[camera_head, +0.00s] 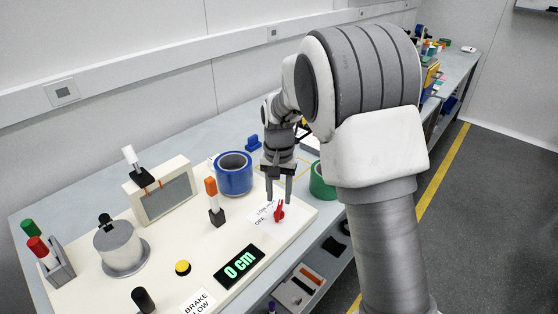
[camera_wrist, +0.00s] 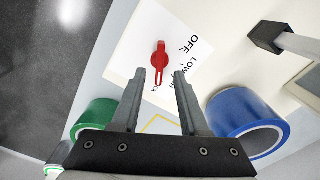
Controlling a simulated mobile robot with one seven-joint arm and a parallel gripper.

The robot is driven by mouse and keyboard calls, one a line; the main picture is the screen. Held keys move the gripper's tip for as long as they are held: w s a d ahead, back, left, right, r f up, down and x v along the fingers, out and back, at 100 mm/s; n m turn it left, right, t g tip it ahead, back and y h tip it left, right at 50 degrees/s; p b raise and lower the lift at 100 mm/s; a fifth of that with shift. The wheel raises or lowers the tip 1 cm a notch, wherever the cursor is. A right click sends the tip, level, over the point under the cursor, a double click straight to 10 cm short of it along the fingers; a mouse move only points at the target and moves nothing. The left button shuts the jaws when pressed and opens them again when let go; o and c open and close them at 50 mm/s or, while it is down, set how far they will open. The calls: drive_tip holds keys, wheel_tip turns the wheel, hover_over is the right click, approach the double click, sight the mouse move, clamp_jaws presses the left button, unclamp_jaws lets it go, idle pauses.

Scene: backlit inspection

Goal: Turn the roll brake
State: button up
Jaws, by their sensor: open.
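The red brake knob (camera_head: 279,210) sits on a white dial plate (camera_wrist: 125,45) printed OFF, LOW and further partly hidden words. In the wrist view the knob (camera_wrist: 160,58) has a slotted lever lying along the picture's vertical, its slotted end toward my gripper. My gripper (camera_head: 279,198) is open and empty, pointing down just above and beside the knob. In the wrist view its fingertips (camera_wrist: 160,75) straddle the lever's lower end with gaps on both sides. I cannot tell their height over the plate. A card (camera_head: 199,303) at the board's front reads BRAKE LOW.
A blue tape roll (camera_head: 233,174) and a green one (camera_head: 322,181) stand near my gripper. An orange-tipped post (camera_head: 212,190), a black display (camera_head: 240,267) reading 0 cm, a yellow button (camera_head: 182,268) and a grey cylinder (camera_head: 120,248) stand to the left.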

sight(279, 207)
wheel_tip(279, 207, up, 13)
drive_tip(key=p, duration=0.1)
drive_tip(key=shift+s+r, duration=0.1)
drive_tip(key=shift+r, duration=0.05)
drive_tip(key=s+d+r+n+t, duration=0.1)
drive_tip(key=s+d+r, duration=0.25)
drive_tip(key=s, duration=0.25)
drive_tip(key=s+d+r+t, duration=0.2)
drive_tip(key=s+d+r, duration=0.1)
drive_tip(key=s+r, duration=0.3)
drive_tip(key=s+d+f+n+t, duration=0.1)
drive_tip(key=s+d, duration=0.1)
drive_tip(key=s, duration=0.5)
drive_tip(key=s+d+f+n+t, duration=0.1)
drive_tip(key=s+d+f, duration=0.1)
drive_tip(key=s, duration=0.5)
drive_tip(key=shift+s+f+t+p, duration=0.25)
drive_tip(key=shift+f+t+p, duration=0.05)
drive_tip(key=shift+p, duration=0.05)
